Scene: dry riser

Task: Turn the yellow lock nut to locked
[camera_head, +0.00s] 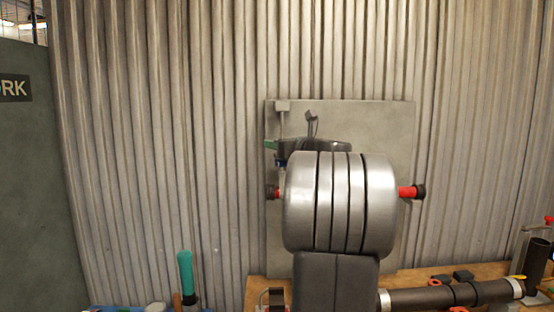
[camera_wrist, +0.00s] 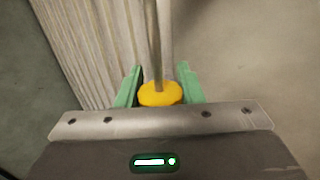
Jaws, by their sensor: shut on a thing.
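The yellow lock nut (camera_wrist: 160,93) shows in the wrist view as a round yellow piece on a thin metal rod (camera_wrist: 154,40). My gripper (camera_wrist: 159,88) has its two green fingers on either side of the nut and is shut on it. In the head view, a green part of my gripper (camera_head: 271,145) shows at the left of the grey backboard (camera_head: 390,125). My own arm hides most of the fixture there, and the nut cannot be seen in that view. I cannot tell the nut's turned position.
Red pipe ends show left (camera_head: 272,192) and right (camera_head: 408,192) of my arm. A wooden bench (camera_head: 410,280) below holds a dark pipe (camera_head: 450,294), a teal-handled tool (camera_head: 186,272) and small parts. A corrugated wall (camera_head: 170,150) stands behind the board.

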